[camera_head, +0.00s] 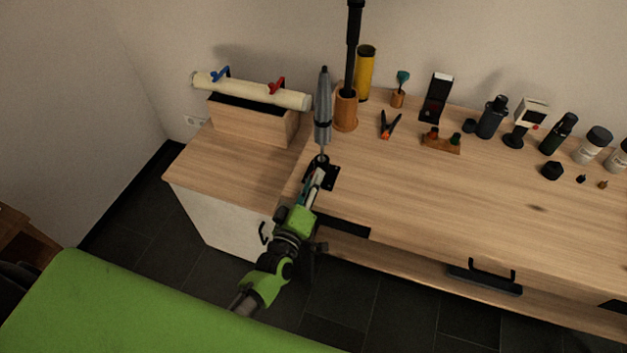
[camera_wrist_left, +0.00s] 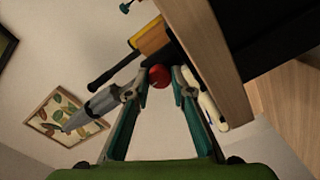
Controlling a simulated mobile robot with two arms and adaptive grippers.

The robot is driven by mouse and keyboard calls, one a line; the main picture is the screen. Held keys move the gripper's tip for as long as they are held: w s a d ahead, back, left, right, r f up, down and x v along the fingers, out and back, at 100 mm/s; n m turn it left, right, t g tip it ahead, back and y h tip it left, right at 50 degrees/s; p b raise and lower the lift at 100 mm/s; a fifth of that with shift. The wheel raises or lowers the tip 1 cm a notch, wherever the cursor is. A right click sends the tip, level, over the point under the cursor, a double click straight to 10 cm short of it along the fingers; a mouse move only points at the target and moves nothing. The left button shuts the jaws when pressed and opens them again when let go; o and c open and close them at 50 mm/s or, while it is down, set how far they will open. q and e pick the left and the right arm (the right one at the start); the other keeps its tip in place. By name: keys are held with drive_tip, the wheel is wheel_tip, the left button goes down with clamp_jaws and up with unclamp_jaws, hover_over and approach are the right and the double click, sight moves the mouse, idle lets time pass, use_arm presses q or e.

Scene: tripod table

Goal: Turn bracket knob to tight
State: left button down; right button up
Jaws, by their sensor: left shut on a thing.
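The bracket (camera_head: 330,183) shows as a small black plate at the front left edge of the wooden table, partly hidden by my left gripper. Its round red knob (camera_wrist_left: 160,76) shows in the left wrist view between the two fingertips; in the head view the knob is hidden. My left gripper (camera_head: 318,176) reaches the bracket from the front and is shut on the knob, as it also shows in the left wrist view (camera_wrist_left: 158,84). I cannot tell how far the knob is turned. A grey folded pole-like thing (camera_head: 323,105) stands upright at the bracket. My right gripper is out of view.
A wooden box (camera_head: 250,122) with a cream roll (camera_head: 255,92) on it stands at left. Behind the bracket are an orange holder with a black pole (camera_head: 345,112) and a yellow cylinder (camera_head: 366,72). Several small items line the table's back. The table's front middle is clear.

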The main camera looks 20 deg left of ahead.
use_arm(q)
drive_tip(key=c, duration=1.8)
unclamp_jaws()
drive_tip(key=shift+s+f, duration=0.15)
drive_tip(key=shift+s, duration=0.5)
drive_tip(key=s, duration=0.6)
drive_tip(key=shift+s+a, duration=0.1)
drive_tip(key=shift+s, duration=0.3)
